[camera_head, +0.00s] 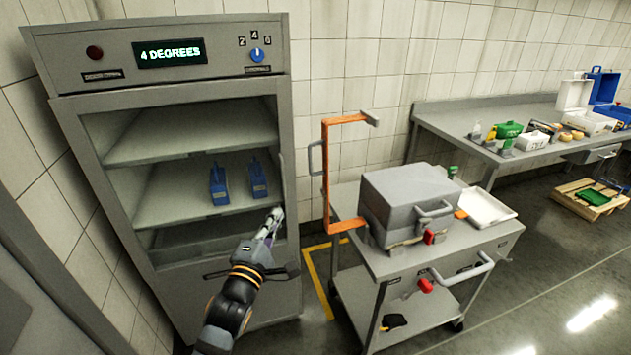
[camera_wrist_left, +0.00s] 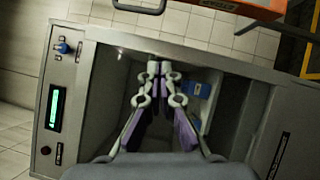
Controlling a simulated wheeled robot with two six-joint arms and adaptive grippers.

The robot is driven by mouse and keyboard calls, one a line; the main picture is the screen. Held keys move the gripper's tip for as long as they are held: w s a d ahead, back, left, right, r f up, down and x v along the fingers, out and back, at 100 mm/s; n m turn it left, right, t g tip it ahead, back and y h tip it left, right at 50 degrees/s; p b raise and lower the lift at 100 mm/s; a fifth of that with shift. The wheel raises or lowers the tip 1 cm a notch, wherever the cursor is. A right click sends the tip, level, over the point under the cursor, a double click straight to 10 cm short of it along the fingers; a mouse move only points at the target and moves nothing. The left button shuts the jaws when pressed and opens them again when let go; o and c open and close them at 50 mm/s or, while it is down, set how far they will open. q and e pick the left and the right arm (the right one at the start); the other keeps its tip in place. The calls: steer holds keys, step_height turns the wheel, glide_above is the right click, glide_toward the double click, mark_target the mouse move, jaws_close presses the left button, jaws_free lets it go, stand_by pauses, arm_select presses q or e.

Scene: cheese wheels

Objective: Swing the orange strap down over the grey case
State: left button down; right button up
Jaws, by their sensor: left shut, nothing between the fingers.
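The orange strap (camera_head: 326,172) stands upright at the left edge of the cart, its top arm pointing right and ending in a grey end piece. Part of it shows at the top of the left wrist view (camera_wrist_left: 243,7). The grey case (camera_head: 405,199) sits closed on the cart top, just right of the strap, with a handle on its front. The strap is raised, not over the case. My left gripper (camera_head: 274,217) is shut and empty, in front of the open cabinet and left of the strap, apart from it. It also shows in the left wrist view (camera_wrist_left: 158,68). My right gripper is not seen.
The grey cabinet (camera_head: 180,85) holds two blue items (camera_head: 219,186) on a shelf. The cart (camera_head: 398,266) carries a white tray (camera_head: 486,207) and has red knobs on its front. A long table (camera_head: 440,117) with containers stands at the back right. Open floor lies at right.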

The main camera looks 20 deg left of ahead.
arm_select(q)
steer(key=w+d+r+p, duration=0.1)
steer(key=w+p, duration=0.1)
steer(key=w, duration=0.4)
steer(key=w+d+r+p, duration=0.1)
steer(key=w+p, duration=0.1)
steer(key=w, duration=0.4)
steer(key=shift+w+d+r+p, duration=0.3)
steer(key=shift+d+p, duration=0.05)
steer(key=shift+d, duration=0.05)
